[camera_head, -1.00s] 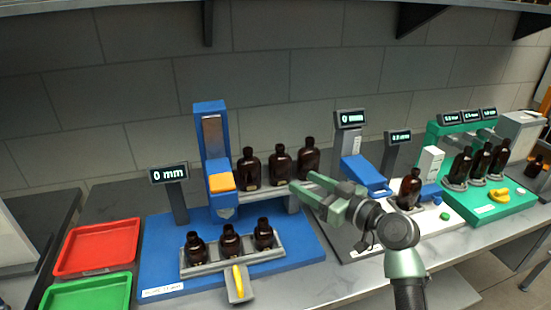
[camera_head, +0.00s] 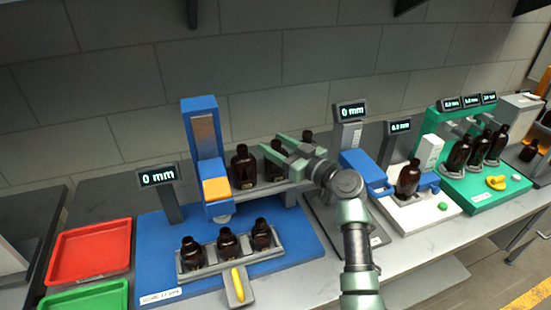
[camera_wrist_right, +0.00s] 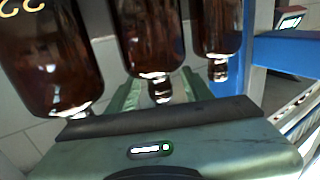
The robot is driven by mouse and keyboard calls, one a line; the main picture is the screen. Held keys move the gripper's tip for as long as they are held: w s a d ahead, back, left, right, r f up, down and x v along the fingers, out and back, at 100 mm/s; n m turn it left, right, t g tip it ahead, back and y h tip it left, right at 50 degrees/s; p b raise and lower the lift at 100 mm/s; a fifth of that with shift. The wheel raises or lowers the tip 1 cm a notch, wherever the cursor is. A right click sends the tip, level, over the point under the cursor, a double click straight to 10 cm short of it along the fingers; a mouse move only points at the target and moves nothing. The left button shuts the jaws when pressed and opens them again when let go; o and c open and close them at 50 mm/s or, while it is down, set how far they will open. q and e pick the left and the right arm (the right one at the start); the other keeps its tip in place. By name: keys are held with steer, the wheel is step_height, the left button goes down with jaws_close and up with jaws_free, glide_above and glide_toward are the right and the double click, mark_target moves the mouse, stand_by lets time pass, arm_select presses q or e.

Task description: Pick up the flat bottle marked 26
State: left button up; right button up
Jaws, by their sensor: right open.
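Three dark amber bottles stand in a row on the raised grey rack: a left one (camera_head: 244,168), a middle one (camera_head: 271,166) and a right one (camera_head: 308,138), mostly hidden by my arm. My right gripper (camera_head: 280,152) is open at the middle bottle. In the right wrist view, which is upside down, the middle bottle's neck (camera_wrist_right: 160,88) lies between the green fingers, with no clear grip. A neighbouring bottle (camera_wrist_right: 48,60) there bears yellow digits, cut off and hard to read. No 26 is legible. My left gripper is out of view.
Several more bottles stand in a low front rack (camera_head: 205,266) on the blue base (camera_head: 155,255). A blue post (camera_head: 205,140) rises left of the row. Red (camera_head: 92,250) and green trays lie left. A white station (camera_head: 425,212) and green station (camera_head: 500,190) stand right.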

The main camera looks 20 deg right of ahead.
jaws_close()
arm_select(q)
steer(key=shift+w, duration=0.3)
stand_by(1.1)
